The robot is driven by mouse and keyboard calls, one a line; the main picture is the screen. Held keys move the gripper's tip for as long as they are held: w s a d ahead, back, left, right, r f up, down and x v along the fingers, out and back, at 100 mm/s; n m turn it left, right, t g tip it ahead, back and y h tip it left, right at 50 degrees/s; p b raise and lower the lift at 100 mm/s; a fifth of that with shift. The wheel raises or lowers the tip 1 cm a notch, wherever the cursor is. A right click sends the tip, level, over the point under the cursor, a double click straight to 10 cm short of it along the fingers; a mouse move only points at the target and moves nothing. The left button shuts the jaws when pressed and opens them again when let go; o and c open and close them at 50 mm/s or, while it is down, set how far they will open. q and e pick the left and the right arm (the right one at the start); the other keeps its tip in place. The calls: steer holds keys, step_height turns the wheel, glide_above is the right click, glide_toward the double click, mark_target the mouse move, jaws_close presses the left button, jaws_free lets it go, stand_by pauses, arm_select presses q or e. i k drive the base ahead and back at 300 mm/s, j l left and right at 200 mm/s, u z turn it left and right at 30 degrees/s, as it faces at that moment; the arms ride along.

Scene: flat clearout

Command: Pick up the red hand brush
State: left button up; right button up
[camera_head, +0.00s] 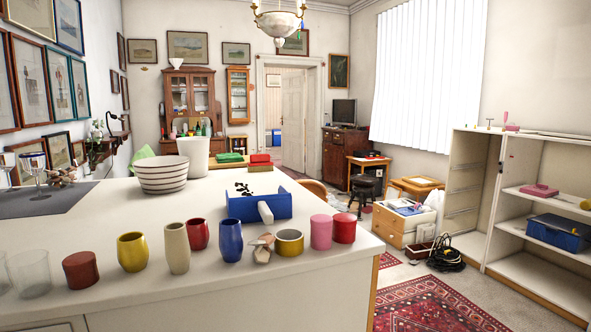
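I cannot pick out a red hand brush for certain. A red block (261,159) with a dark underside lies at the far end of the white counter (120,215); it is too small to tell whether it is a brush. Nearer, a blue dustpan-like tray (240,207) with a pale handle (266,212) lies on the counter, with a dark leafy thing at its back edge. Other red things are a cylinder (80,270), a cup (197,234) and another cylinder (344,229). Neither of my grippers is in view.
A yellow cup (132,251), cream vase (176,248), blue vase (231,241) and tape-like ring (289,242) line the counter's front. A striped bowl (162,175) stands behind. Open shelves (545,270) are at right. A cable coil (445,254) lies on the floor.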

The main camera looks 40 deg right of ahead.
mark_target(260, 163)
steer(key=z, duration=3.1)
steer(key=i+j+z, duration=0.1)
steer(key=i+z, duration=0.3)
steer(key=i, duration=0.95)
steer(key=i+j+u, duration=0.1)
steer(key=i+u, duration=0.85)
steer(key=i+l+u, duration=0.2)
steer(key=u, duration=0.25)
steer(key=i+j+u, duration=0.2)
steer(key=i+u, duration=0.6)
steer(key=i, duration=0.15)
steer(key=i+l+u, duration=0.1)
steer(key=i+u, duration=0.3)
steer(key=i+z, duration=0.15)
steer(key=i, duration=1.35)
